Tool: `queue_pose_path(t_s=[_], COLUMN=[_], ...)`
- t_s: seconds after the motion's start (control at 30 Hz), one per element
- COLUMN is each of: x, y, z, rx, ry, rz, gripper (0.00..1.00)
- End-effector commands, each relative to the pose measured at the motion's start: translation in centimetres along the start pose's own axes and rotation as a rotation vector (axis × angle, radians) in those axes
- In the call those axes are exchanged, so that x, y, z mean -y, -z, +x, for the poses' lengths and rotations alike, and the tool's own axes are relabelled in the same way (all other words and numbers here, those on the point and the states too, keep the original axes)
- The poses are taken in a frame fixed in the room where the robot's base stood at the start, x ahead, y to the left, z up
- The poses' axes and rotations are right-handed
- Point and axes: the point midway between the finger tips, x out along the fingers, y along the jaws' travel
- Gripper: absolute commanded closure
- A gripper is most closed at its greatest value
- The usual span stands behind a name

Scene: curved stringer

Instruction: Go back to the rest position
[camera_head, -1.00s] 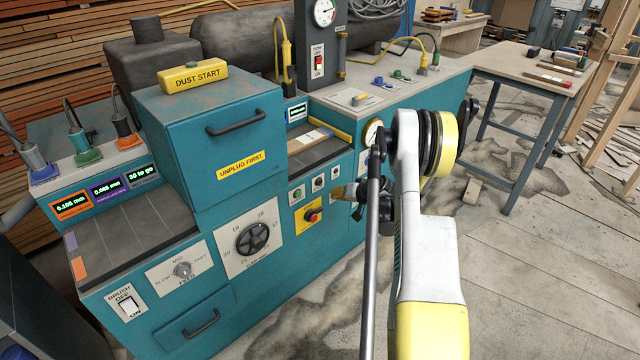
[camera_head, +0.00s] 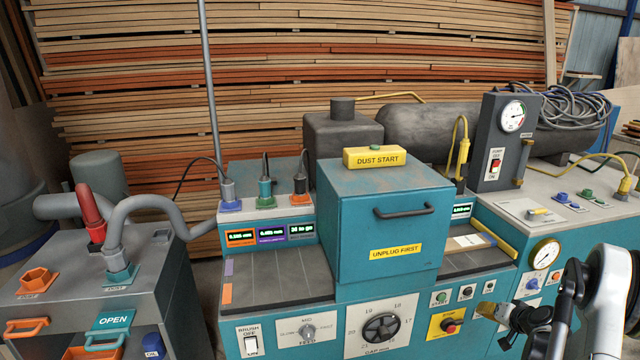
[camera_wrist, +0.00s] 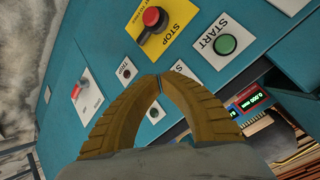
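My gripper (camera_head: 502,313) is at the lower right of the head view, in front of the teal machine (camera_head: 390,226) and below its row of small buttons. In the wrist view its two ribbed tan fingers (camera_wrist: 159,84) curve together and their tips meet, with nothing visible between them. Beyond the fingertips are the red STOP button (camera_wrist: 153,18) on a yellow plate and the green START button (camera_wrist: 225,44). The fingertips appear apart from the panel. My white arm link shows at the right edge of the head view.
A gauge (camera_head: 545,254) is close to my arm. A grey dust unit (camera_head: 165,285) with hoses stands at left. Stacked boards (camera_head: 290,80) fill the back.

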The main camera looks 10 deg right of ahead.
Motion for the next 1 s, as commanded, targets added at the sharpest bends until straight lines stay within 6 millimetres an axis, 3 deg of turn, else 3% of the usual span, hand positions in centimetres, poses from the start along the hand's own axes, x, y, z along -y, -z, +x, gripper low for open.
queue_pose_path(t_s=[0.17,0.3,0.47,0.6,0.8,1.0], x=[8.2,16.4,24.3,29.8,34.6,35.9], y=[1.6,1.6,-0.3,-3.3,-9.0,-15.6], z=[-3.1,-7.4,-13.1,-18.7,-26.8,-33.7], rx=[0.061,0.12,0.176,0.217,0.259,0.282], ry=[-0.005,-0.016,-0.032,-0.045,-0.063,-0.079], rz=[-0.062,-0.132,-0.215,-0.292,-0.406,-0.522], gripper=[1.0,1.0,1.0,1.0,1.0,1.0])
